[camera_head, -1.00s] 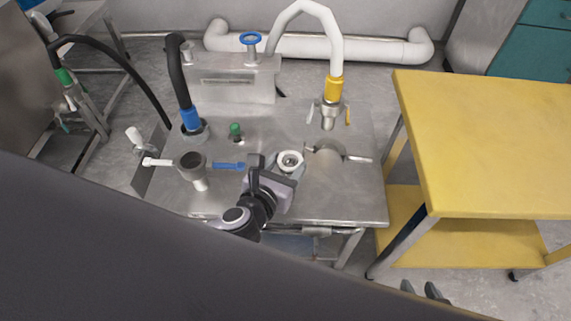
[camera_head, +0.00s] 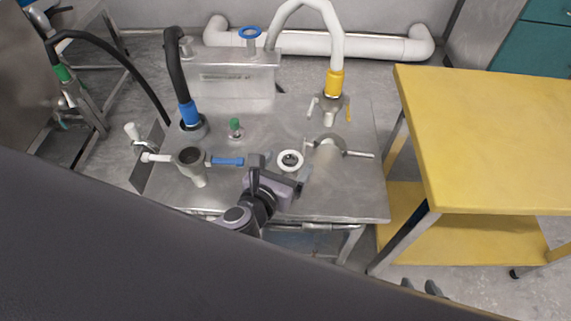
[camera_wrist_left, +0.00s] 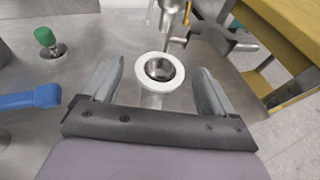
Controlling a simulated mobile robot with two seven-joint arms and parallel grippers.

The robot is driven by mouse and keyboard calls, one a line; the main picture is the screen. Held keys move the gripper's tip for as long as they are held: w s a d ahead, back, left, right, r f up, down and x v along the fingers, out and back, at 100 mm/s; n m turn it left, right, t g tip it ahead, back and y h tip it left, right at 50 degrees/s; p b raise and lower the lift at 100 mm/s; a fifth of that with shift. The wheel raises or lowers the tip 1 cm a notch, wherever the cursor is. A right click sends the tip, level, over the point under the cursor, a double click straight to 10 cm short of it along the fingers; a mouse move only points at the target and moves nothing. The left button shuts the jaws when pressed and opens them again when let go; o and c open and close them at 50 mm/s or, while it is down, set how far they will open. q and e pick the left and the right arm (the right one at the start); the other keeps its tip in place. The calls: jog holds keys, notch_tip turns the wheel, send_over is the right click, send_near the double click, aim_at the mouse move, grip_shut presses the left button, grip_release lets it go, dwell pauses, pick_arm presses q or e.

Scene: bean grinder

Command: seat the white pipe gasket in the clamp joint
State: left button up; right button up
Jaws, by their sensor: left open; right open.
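The white pipe gasket (camera_head: 290,152) is a flat ring on the steel table, just left of the pipe with the clamp. In the left wrist view the gasket (camera_wrist_left: 160,93) rings a round metal opening and lies between my fingers. My left gripper (camera_head: 279,170) is open around it, with a clear gap on both sides in the left wrist view (camera_wrist_left: 158,78). The clamp joint (camera_head: 327,141) with its side handle is right of the gasket; in the left wrist view a metal clamp (camera_wrist_left: 207,33) shows at the upper right. My right gripper (camera_head: 421,288) shows only its separated fingertips at the bottom edge, open.
A blue-handled valve (camera_head: 228,161) and a green knob (camera_head: 236,124) stand left of the gasket. A white hose with a yellow collar (camera_head: 335,83) hangs behind the clamp. A bare yellow table (camera_head: 490,140) stands to the right.

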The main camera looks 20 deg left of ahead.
pick_arm(q)
jog(key=v, duration=0.7)
jog(key=shift+p, duration=0.45)
jog(key=shift+a, duration=0.1)
jog(key=s+a+f+n+g+p, duration=0.1)
jog(key=s+n+p, duration=0.3)
jog(key=n, duration=1.3)
jog(key=s+a+f+n+g+h+p, duration=0.1)
jog(key=s+a+n+g+p, duration=0.2)
jog(key=n, duration=1.4)
jog(key=shift+s+a+f+n+p, duration=0.15)
jog(key=shift+s+a+n+p, duration=0.25)
jog(key=shift+s+a+p, duration=0.4)
